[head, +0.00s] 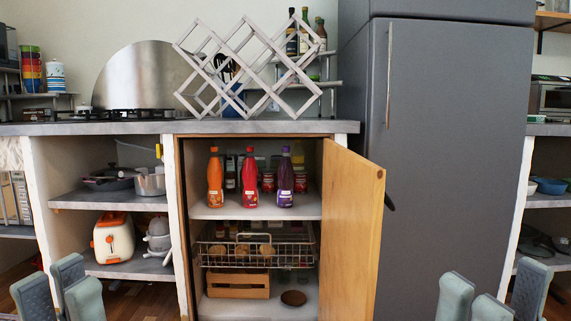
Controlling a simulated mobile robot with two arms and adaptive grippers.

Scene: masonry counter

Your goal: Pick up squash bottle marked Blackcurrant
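Three squash bottles stand upright in a row on the upper shelf of the open cupboard: an orange bottle (215,180), a red bottle (249,180) and a purple bottle (285,182) with a purple cap on the right. Their label text is too small to read; the purple one matches blackcurrant by colour. My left gripper (60,291) is at the bottom left, its fingers apart and empty. My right gripper (492,296) is at the bottom right, also with fingers apart and empty. Both are well away from the bottles.
The wooden cupboard door (350,230) stands open to the right of the bottles. Jars (268,181) stand behind them. A wire basket (257,253) and wooden crate (238,284) are below. A folding rack (250,70) stands on the counter (120,128). A grey fridge (450,150) is at right.

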